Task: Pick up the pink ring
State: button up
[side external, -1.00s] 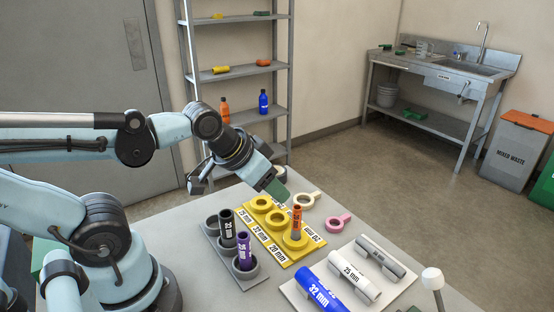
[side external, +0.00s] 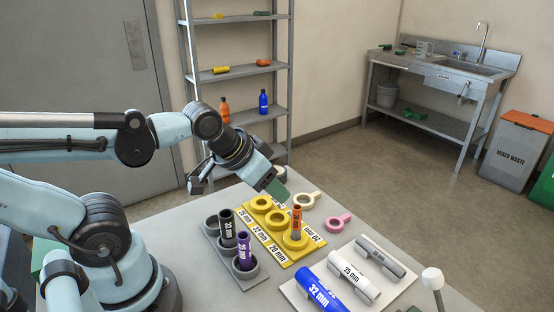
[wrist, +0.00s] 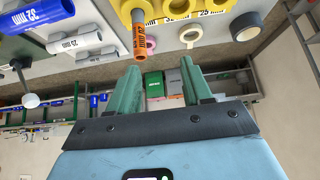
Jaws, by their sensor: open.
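The pink ring (side external: 338,221), with a short tab on one side, lies flat on the table to the right of the yellow holder. In the wrist view the pink ring (wrist: 150,46) shows beside the orange tube and is partly hidden by it. My gripper (side external: 276,186) hangs above the back edge of the table, to the left of the ring and apart from it. In the wrist view its two green fingers (wrist: 160,72) are spread with nothing between them.
A cream ring (side external: 306,200) lies near the pink one. The yellow holder (side external: 283,262) carries an upright orange tube (side external: 297,222). A grey holder (side external: 207,236) carries black and purple tubes. Blue, white and grey pipes lie on a white tray (side external: 296,295) in front.

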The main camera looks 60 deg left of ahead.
dwell(0.3)
jog(key=o, duration=0.4)
jog(key=g, duration=0.7)
send_over(341, 218)
notch_tip(341, 218, down, 2)
notch_tip(341, 218, down, 12)
jog(key=shift+r, duration=0.15)
dwell(0.3)
